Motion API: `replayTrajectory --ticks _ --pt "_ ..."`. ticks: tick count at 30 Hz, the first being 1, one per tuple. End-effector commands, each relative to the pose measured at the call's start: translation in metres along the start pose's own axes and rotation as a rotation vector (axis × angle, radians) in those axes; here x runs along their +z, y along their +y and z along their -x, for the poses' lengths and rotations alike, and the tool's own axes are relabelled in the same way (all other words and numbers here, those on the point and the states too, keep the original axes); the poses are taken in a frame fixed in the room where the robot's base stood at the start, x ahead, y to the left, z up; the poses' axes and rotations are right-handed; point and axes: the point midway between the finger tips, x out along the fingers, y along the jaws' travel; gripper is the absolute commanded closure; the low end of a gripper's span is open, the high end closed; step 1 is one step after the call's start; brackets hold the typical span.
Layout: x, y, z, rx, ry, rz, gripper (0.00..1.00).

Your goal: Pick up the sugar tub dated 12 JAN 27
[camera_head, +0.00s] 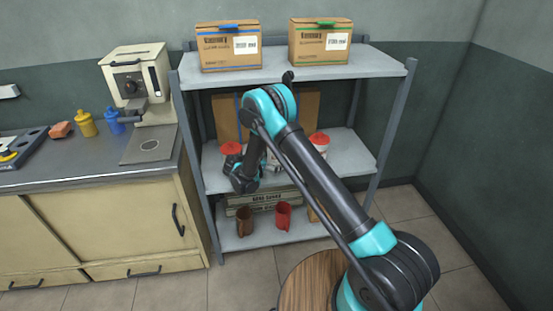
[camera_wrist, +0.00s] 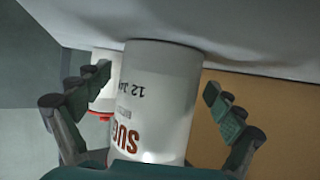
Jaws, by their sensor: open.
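In the wrist view a white sugar tub (camera_wrist: 160,90) stands between my gripper's (camera_wrist: 156,82) two open fingers. It appears upside down in this picture, with red "SUG" lettering and a date starting "12 JA"; the rest of the date is out of sight around the curve. The fingers are on either side of it, and I cannot tell whether they touch it. A second white tub (camera_wrist: 106,95) with a red lid is behind it at left. In the head view red-lidded tubs (camera_head: 319,145) stand on the middle shelf, partly hidden by my arm.
The rack's middle shelf (camera_head: 350,160) holds the tubs, with brown boards (camera_head: 228,115) behind. Two cardboard boxes (camera_head: 228,46) stand on the top shelf (camera_head: 375,65). Red and brown cups (camera_head: 283,216) are on the bottom shelf. A counter (camera_head: 90,155) with a machine (camera_head: 136,78) is at left.

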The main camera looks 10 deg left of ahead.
Motion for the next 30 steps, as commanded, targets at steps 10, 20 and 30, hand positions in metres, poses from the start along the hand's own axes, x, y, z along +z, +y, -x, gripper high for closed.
replayTrajectory --ticks 10,20,30 --pt "-0.0001 -0.0001 0.0003 0.0 0.0 0.0 0.46" --pt "-0.0006 -0.0001 0.0004 0.0 0.001 0.0 0.8" --pt "-0.0057 -0.0005 0.0025 0.0 0.001 0.0 0.81"
